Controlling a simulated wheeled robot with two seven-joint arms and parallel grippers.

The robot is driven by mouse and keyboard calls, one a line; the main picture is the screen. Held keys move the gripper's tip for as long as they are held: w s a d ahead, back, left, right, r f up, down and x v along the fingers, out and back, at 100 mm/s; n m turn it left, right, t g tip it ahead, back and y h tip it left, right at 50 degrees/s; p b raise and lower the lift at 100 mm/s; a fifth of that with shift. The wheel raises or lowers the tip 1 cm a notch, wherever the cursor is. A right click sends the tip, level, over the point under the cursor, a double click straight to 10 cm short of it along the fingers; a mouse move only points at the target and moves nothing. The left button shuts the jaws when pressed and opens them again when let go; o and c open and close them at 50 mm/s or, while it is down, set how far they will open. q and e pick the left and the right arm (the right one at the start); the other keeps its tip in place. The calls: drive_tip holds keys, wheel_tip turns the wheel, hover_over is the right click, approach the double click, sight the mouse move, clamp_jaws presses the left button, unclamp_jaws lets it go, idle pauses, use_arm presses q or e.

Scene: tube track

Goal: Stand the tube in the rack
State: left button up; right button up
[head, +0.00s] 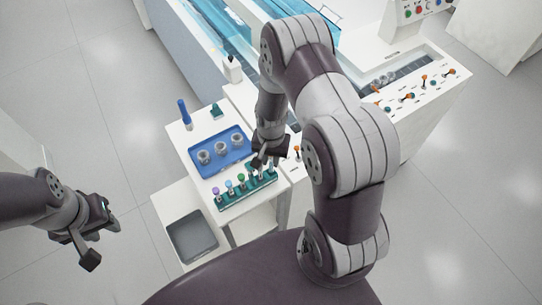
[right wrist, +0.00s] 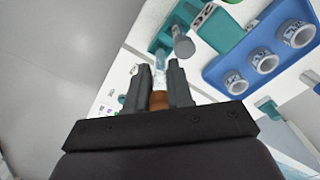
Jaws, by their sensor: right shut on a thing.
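My right gripper (head: 262,158) is over the right end of the green rack (head: 233,200) in the head view. In the right wrist view my right gripper (right wrist: 165,88) is shut on a tube with an orange-brown cap (right wrist: 158,100). Its clear body points away from the fingers towards the green rack (right wrist: 163,38). Whether its tip is inside a hole or just above one, I cannot tell. A grey-capped tube (right wrist: 183,46) stands beside it. My left gripper (head: 97,232) is empty, with its fingers apart, away from the table on the left.
A blue tray (head: 222,165) with several grey cups lies behind the rack. A blue-capped bottle (head: 185,115) and a white bottle (head: 232,68) stand further back. A grey bin (head: 191,237) sits front left. The machine bench (head: 425,92) with orange-topped pieces is at right.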

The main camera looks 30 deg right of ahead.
drive_tip(key=shift+f, duration=0.4)
drive_tip(key=shift+f+b, duration=0.35)
drive_tip(key=shift+b, duration=0.1)
drive_tip(key=shift+r+p, duration=0.95)
drive_tip(key=shift+r, duration=0.1)
drive_tip(key=shift+f, duration=0.1)
drive_tip(key=shift+f, duration=0.5)
drive_tip(key=shift+f+b, duration=0.4)
drive_tip(key=shift+b, duration=0.05)
drive_tip(key=shift+r, duration=0.1)
drive_tip(key=shift+r+p, duration=0.9)
